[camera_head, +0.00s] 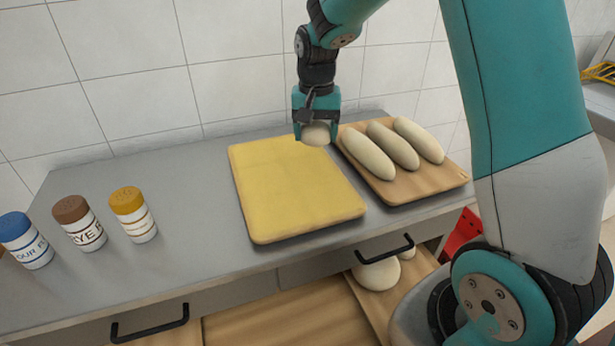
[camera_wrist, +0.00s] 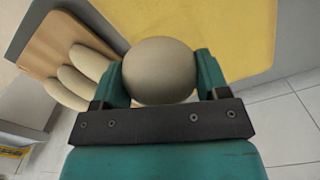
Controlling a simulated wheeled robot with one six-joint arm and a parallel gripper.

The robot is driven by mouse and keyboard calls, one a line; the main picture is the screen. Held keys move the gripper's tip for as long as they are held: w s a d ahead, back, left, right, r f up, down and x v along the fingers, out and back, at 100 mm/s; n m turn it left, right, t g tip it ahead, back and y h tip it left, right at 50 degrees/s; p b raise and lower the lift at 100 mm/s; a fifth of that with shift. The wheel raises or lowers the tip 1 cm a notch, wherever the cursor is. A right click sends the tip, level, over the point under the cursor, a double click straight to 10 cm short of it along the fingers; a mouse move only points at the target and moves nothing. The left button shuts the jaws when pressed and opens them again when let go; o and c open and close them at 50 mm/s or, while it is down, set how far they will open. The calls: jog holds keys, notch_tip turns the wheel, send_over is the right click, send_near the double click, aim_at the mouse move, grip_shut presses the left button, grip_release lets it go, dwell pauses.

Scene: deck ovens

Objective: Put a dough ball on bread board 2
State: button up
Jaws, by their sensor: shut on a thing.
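My gripper (camera_head: 316,131) is shut on a pale dough ball (camera_head: 316,134). The dough ball also shows large between the jaws in the wrist view (camera_wrist: 160,70). The gripper holds it above the back right part of an empty yellow board (camera_head: 295,190). A brown wooden board (camera_head: 425,186) to the right bears three long pale loaves (camera_head: 392,146). I see no number on either board, so I cannot tell which is bread board 2. More round dough (camera_head: 377,274) lies in an open drawer below the counter.
Three shakers with blue (camera_head: 24,241), brown (camera_head: 79,222) and yellow (camera_head: 133,214) lids stand at the left of the grey counter (camera_head: 190,190). The counter between them and the yellow board is clear. A tiled wall is behind. Black drawer handles (camera_head: 150,322) stick out in front.

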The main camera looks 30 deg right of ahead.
aim_at(314, 191)
notch_tip(314, 191, down, 14)
jog(key=shift+r+p, duration=0.1)
jog(key=shift+p, duration=0.45)
jog(key=shift+a+f, duration=0.1)
jog(key=shift+f, duration=0.15)
jog(key=o, duration=0.9)
jog(key=shift+r, duration=0.15)
